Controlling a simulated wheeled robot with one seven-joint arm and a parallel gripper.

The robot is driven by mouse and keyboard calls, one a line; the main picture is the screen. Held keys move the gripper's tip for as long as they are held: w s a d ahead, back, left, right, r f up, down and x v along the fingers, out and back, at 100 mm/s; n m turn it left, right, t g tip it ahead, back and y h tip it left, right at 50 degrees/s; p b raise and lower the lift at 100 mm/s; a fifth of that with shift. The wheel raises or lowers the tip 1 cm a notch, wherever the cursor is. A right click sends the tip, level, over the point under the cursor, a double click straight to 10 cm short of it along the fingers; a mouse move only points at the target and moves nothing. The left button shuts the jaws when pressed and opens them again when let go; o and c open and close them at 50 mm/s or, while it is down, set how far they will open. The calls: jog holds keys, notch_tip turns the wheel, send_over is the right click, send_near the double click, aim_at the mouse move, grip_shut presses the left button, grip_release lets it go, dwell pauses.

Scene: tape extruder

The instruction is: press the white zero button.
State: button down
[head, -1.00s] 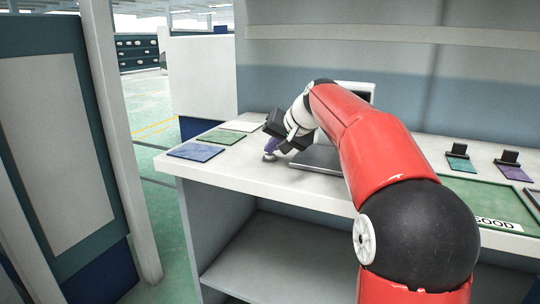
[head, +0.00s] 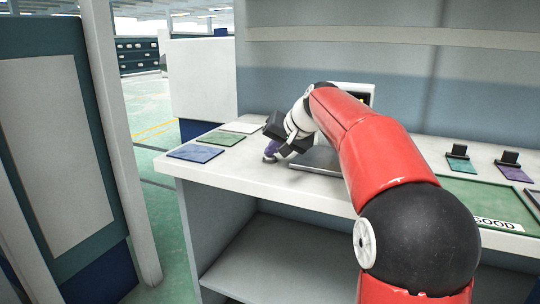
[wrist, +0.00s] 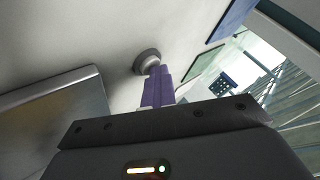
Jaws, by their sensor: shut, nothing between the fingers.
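A small round pale button (wrist: 147,60) on a grey base sits on the white worktop, at the top middle of the wrist view. In the head view the button (head: 269,159) shows just below my fingertips. My gripper (wrist: 155,72) has purple fingers, shut together and empty, pointing at the button. The fingertips overlap the button's near edge in the wrist view. I cannot tell whether they touch it or are slightly above it. No marking is readable on the button, and part of it is hidden by the fingers.
A grey metal plate-like device (head: 317,158) lies right beside the gripper. A blue mat (head: 196,152) and a green mat (head: 222,137) lie to the left near the worktop's end. A green tray (head: 482,200) marked GOOD and two small dark stands are at the right.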

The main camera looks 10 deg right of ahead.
aim_at(273, 157)
jog(key=shift+f, duration=0.35)
jog(key=shift+w+r+p, duration=0.1)
jog(key=shift+r+p, duration=0.9)
jog(key=shift+r, duration=0.25)
jog(key=shift+r+p, duration=2.05)
jog(key=shift+r, duration=0.4)
